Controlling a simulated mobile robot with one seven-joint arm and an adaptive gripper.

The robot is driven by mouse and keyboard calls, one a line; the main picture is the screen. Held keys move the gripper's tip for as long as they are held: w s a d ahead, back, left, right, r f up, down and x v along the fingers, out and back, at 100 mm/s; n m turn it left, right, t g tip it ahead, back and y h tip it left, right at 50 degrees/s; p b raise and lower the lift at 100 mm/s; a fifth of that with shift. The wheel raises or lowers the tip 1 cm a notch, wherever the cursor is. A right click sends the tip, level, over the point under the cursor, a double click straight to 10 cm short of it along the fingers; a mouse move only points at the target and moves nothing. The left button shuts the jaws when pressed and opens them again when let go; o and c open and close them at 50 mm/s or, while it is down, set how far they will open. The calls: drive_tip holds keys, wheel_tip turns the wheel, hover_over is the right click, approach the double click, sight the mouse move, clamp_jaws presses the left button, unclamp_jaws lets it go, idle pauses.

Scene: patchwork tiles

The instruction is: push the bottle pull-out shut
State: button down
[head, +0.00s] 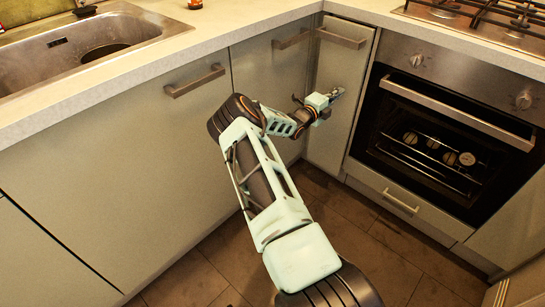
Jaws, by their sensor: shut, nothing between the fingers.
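The bottle pull-out (347,66) is the narrow grey-green front between the corner and the oven, with a metal bar handle (341,38) near its top. Its front looks about level with the oven front; a small gap cannot be told. My gripper (337,93) is shut and empty. It is in front of the middle of the pull-out, below the handle, with its fingertips pointing right in the picture. Whether it touches the front cannot be told. My arm hides part of the lower corner.
The oven (450,120) stands right of the pull-out, with a bar handle and a drawer (395,197) below. Cabinet doors with handles (195,80) line the left. The countertop (230,28) overhangs above. The tiled floor (365,245) is clear.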

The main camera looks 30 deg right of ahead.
drive_tip(key=b+x, duration=0.1)
drive_tip(key=x, duration=0.4)
drive_tip(key=shift+b, duration=0.3)
drive_tip(key=p+v, duration=0.6)
drive_tip(key=v, duration=0.2)
drive_tip(key=shift+a, duration=0.1)
idle(0.5)
